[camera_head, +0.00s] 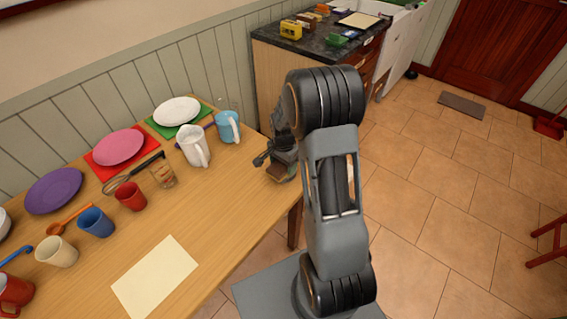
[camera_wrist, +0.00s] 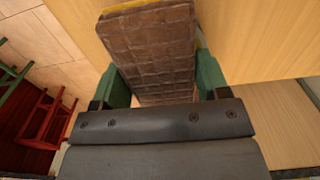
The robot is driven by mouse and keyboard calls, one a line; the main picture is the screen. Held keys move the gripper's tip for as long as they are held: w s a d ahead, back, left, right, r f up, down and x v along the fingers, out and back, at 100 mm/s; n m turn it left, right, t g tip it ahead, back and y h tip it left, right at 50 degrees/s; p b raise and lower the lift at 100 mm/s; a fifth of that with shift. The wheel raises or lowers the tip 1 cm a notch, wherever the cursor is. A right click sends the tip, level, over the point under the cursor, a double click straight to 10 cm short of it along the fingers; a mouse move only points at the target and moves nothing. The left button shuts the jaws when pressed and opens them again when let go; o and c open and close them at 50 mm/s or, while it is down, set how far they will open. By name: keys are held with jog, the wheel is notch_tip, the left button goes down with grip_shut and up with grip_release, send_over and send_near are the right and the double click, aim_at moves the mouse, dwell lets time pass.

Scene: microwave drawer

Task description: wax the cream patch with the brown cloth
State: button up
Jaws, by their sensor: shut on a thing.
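The cream patch (camera_head: 155,279) is a pale flat rectangle on the near part of the wooden table (camera_head: 222,195). It is bare. My gripper (camera_head: 277,163) is at the table's right edge, to the right of and beyond the patch. The brown cloth (camera_head: 279,172) shows partly at the gripper. In the wrist view my gripper (camera_wrist: 158,80) is shut on the brown cloth (camera_wrist: 150,45), a thick block with a grid-like surface, between two green finger pads. The cloth is apart from the patch. The cream patch cannot be made out in the wrist view.
Blue (camera_head: 95,222), cream (camera_head: 57,251) and red (camera_head: 131,196) cups stand left of the patch. Plates, a whisk (camera_head: 130,177), a white pitcher (camera_head: 194,147) and a light blue mug (camera_head: 228,126) line the back. A dark counter (camera_head: 318,43) stands beyond. The table right of the patch is clear.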

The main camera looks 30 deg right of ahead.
jog(key=shift+r, duration=0.1)
jog(key=shift+r+p, duration=2.6)
jog(key=shift+r, duration=0.8)
jog(key=n, duration=0.3)
jog(key=shift+w, duration=0.2)
jog(key=shift+w+a+f+n, duration=0.15)
jog(key=shift+f+n, duration=0.05)
jog(key=shift+n, duration=0.7)
jog(key=a+n, duration=0.1)
jog(key=n, duration=0.1)
jog(key=w+a+f+n, duration=0.1)
jog(key=a+n, duration=0.1)
jog(key=n, duration=0.1)
jog(key=shift+w+a+f+n, duration=0.2)
jog(key=shift+a+f+n, duration=0.1)
jog(key=shift+a+f, duration=0.05)
jog(key=a, duration=0.1)
jog(key=a+f+n, duration=0.1)
jog(key=a, duration=0.1)
jog(key=a+n, duration=0.1)
jog(key=shift+w+a+f, duration=0.15)
jog(key=shift+a+f, duration=0.25)
jog(key=shift+a+f+n, duration=0.1)
jog(key=shift+a+n, duration=0.2)
